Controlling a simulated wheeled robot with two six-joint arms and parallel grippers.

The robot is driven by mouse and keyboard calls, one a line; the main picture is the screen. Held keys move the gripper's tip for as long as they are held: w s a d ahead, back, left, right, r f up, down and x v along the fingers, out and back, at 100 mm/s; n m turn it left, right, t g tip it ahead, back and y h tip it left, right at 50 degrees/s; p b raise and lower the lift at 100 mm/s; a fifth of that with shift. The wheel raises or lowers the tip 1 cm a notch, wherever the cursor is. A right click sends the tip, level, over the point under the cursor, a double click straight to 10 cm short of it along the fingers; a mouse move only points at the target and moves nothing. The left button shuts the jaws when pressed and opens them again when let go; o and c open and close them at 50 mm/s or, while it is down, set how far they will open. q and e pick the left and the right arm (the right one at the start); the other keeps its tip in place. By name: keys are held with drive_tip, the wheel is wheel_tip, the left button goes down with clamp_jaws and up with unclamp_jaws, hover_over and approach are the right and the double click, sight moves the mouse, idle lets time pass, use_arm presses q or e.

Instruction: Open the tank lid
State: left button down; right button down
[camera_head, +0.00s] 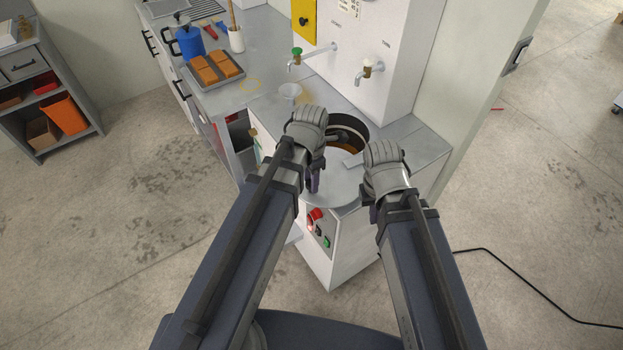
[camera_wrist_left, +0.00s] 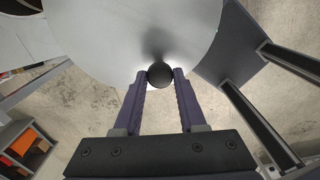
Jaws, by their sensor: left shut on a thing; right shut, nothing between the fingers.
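The tank lid (camera_head: 340,186) is a pale grey round plate at the front of the machine top in the head view; it fills the upper part of the left wrist view (camera_wrist_left: 135,30). Its round black knob (camera_wrist_left: 160,75) sits between the purple fingers of my left gripper (camera_wrist_left: 160,80), which is shut on it. In the head view my left gripper (camera_head: 313,181) partly covers the lid. Behind the lid, the dark-rimmed tank opening (camera_head: 350,127) is partly uncovered, with brownish contents showing. My right gripper (camera_head: 368,198) is shut and empty beside the lid's right side; its fingertips are mostly hidden.
Red and green buttons (camera_head: 315,214) are on the machine's front. Two taps (camera_head: 367,70) project from the white cabinet behind the tank. A black cable (camera_head: 520,300) lies on the right floor.

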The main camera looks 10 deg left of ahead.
use_arm(q)
drive_tip(key=shift+c, duration=2.4)
unclamp_jaws()
drive_tip(key=shift+r, duration=0.1)
wheel_tip(320, 180, up, 8)
drive_tip(key=p, duration=0.8)
drive_tip(key=shift+f, duration=0.25)
